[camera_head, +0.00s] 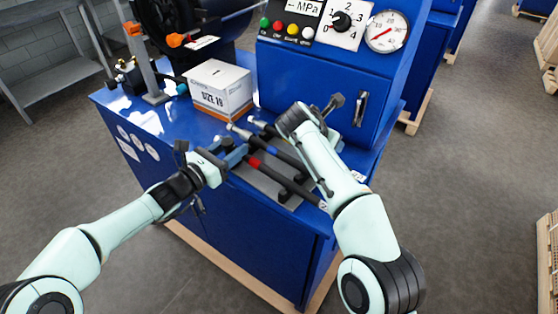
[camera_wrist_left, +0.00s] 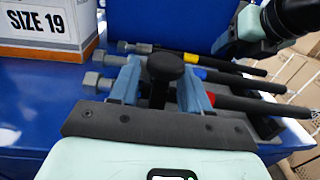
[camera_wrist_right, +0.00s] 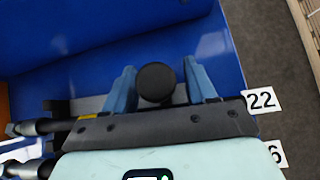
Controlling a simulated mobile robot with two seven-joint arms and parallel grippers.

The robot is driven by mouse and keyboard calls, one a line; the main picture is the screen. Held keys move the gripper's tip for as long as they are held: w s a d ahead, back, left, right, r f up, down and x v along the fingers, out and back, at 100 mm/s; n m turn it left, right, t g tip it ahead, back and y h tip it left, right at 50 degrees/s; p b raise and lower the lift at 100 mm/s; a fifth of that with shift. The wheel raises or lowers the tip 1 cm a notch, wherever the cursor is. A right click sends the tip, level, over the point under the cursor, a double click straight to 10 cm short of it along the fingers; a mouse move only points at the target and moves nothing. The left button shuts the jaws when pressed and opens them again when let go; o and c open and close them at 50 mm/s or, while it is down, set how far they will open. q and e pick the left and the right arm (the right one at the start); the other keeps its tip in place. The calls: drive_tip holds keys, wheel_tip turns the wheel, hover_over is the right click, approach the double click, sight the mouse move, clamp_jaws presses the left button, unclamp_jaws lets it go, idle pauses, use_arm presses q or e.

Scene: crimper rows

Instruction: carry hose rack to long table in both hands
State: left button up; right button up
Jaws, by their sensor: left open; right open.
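The hose rack (camera_head: 262,183), a grey base with black posts, lies on the blue machine's top. It bears several black hoses with metal ends and red, blue and yellow bands. My left gripper (camera_head: 236,153) is open at the rack's left side. In the left wrist view its blue fingers stand on either side of a round black knob (camera_wrist_left: 165,67). My right gripper (camera_wrist_right: 157,76) is open, its blue fingers either side of another black knob (camera_wrist_right: 156,84). In the head view my right arm hides part of the rack and the right fingertips. Contact with either knob cannot be told.
A SIZE 19 box (camera_head: 219,89) stands behind the rack. The blue cabinet (camera_head: 330,75) with gauge and dial rises behind it. White number tags (camera_wrist_right: 261,101) show at hose ends. A grey table (camera_head: 50,65) stands far left. Open floor (camera_head: 470,150) lies to the right.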

use_arm(q)
clamp_jaws()
use_arm(e)
clamp_jaws()
